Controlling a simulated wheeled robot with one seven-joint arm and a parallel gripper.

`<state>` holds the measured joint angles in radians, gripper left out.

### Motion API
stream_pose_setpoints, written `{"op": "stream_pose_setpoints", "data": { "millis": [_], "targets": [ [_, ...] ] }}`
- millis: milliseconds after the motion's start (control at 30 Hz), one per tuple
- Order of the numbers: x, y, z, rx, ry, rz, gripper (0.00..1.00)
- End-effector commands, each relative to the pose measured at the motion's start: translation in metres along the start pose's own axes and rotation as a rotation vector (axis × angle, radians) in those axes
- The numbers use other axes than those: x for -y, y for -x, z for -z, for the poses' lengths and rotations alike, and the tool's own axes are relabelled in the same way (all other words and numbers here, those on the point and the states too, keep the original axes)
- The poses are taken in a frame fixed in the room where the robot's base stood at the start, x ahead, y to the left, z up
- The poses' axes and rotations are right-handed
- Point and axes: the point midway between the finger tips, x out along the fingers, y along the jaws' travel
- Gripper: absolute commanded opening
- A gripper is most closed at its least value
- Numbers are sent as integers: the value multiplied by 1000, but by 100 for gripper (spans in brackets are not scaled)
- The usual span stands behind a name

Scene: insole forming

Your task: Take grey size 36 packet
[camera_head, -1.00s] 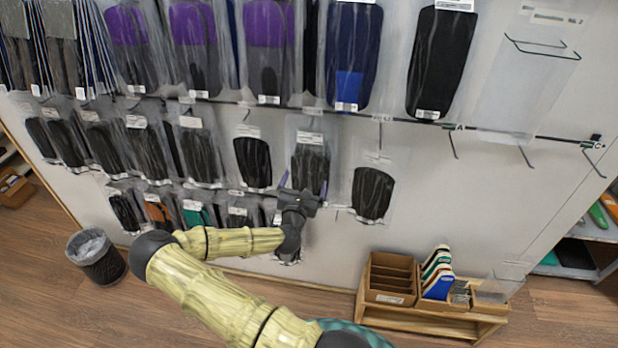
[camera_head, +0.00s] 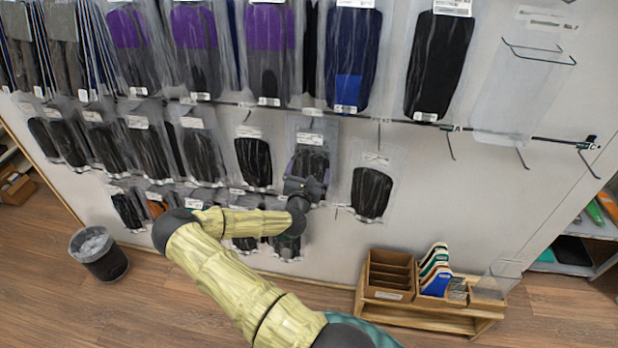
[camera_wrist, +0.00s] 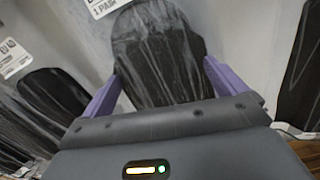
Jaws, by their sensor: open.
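My gripper (camera_head: 306,186) is up against the wall display in the head view, in front of a hanging clear packet (camera_head: 311,160) with a dark insole in the second row. In the wrist view the purple fingers of my gripper (camera_wrist: 160,85) are apart, one on each side of that dark grey-black packet (camera_wrist: 165,50). Its label at the top is cut off; "1 pair" can be read, but the size cannot. I cannot tell whether the fingers touch the packet. The lower part of the packet is hidden behind my gripper.
A similar packet (camera_head: 253,160) hangs to the left and another (camera_head: 371,190) to the right. Purple-topped packets (camera_head: 268,45) hang in the row above. A wooden bench (camera_head: 425,312) with boxes and a bin (camera_head: 100,255) stand on the floor.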

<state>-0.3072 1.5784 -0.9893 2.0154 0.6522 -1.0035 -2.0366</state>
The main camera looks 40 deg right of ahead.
Motion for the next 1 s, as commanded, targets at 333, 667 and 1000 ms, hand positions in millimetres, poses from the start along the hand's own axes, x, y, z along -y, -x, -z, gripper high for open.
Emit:
{"op": "stream_pose_setpoints", "data": {
  "millis": [333, 667, 1000],
  "targets": [
    [0, 0, 0, 0, 0, 0, 57],
    [0, 0, -1, 1, 0, 0, 46],
    [-3, 23, -12, -1, 3, -1, 46]
  ]
}}
